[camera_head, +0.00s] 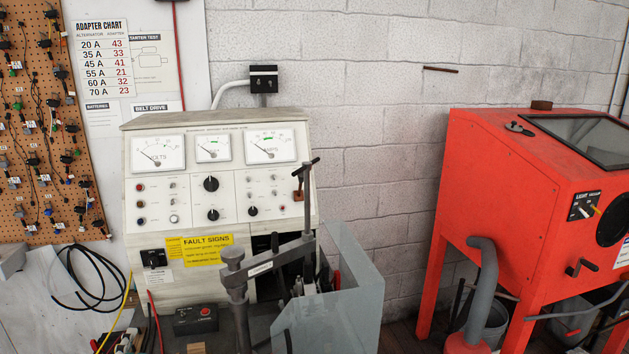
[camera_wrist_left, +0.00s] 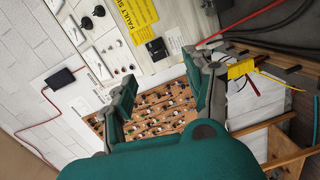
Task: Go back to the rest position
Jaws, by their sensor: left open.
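My left gripper (camera_wrist_left: 163,92) shows in the left wrist view. Its two dark fingers with teal pads stand wide apart, and nothing is between them. Past the fingers, a brown pegboard (camera_wrist_left: 165,112) hung with small connectors shows in the gap, some distance behind. The teal housing of my own wrist fills the lower middle of that view. Neither gripper shows in the head view. My right gripper is in no view.
A test bench (camera_head: 222,208) with gauges stands against the wall. A clamp post (camera_head: 235,275) and a translucent guard (camera_head: 345,300) stand before it. A red blasting cabinet (camera_head: 480,170) is at the right. Cables (camera_wrist_left: 255,70) and a wooden frame (camera_wrist_left: 283,150) lie right of the left gripper.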

